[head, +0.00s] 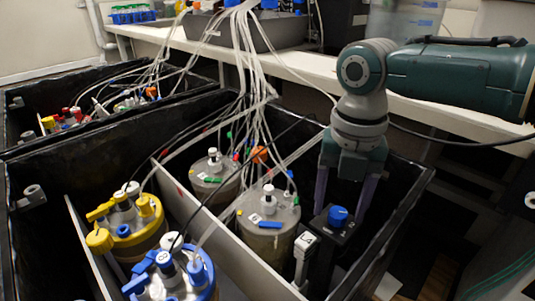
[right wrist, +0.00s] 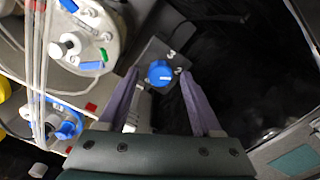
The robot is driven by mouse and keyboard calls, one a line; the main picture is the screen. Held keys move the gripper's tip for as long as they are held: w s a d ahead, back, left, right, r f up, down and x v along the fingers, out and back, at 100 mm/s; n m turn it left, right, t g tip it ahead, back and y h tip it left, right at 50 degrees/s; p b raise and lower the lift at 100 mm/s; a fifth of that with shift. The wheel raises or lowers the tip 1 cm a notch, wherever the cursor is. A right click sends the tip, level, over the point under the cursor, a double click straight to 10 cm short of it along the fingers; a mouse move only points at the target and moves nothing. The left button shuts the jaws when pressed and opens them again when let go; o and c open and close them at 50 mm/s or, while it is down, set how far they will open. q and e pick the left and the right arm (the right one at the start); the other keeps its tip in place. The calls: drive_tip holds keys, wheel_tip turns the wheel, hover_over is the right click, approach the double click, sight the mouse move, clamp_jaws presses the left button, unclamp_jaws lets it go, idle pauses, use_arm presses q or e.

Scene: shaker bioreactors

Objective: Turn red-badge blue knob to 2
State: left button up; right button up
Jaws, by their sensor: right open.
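The blue knob (head: 338,215) sits on top of a black box (head: 322,238) in the front right of the tank. In the right wrist view the blue knob (right wrist: 160,73) has a small pale mark on its face. No red badge is clearly visible on the box. My right gripper (head: 343,203) points down over the box. In the right wrist view its open purple fingers (right wrist: 160,80) are on either side of the knob, with visible gaps. My left gripper is out of view.
A grey-lidded vessel (head: 269,212) with tubes stands just left of the box. Yellow- and blue-lidded vessels (head: 126,225) stand beyond a white partition (head: 212,232). The black tank wall (head: 405,205) is close on the right. Tubes hang from above.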

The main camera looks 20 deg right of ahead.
sight(339, 211)
wheel_tip(339, 211, up, 9)
drive_tip(key=p, duration=0.2)
drive_tip(key=shift+r, duration=0.15)
drive_tip(key=s+a+r+m+t+y+p, duration=0.1)
drive_tip(key=s+a+r+m+p, duration=0.3)
drive_tip(key=s+a+m+p, duration=0.3)
drive_tip(key=s+a+r+m+t+y+p, duration=0.1)
drive_tip(key=s+a+r+m+p, duration=0.4)
drive_tip(key=s+m+p, duration=0.3)
drive_tip(key=s+d+r+m+t+h+p, duration=0.2)
drive_tip(key=s+d+r+m+p, duration=0.45)
drive_tip(key=r+m, duration=0.4)
wheel_tip(339, 211, up, 35)
drive_tip(key=m+p, duration=0.1)
drive_tip(key=p, duration=3.6)
drive_tip(key=shift+w+a, duration=0.35)
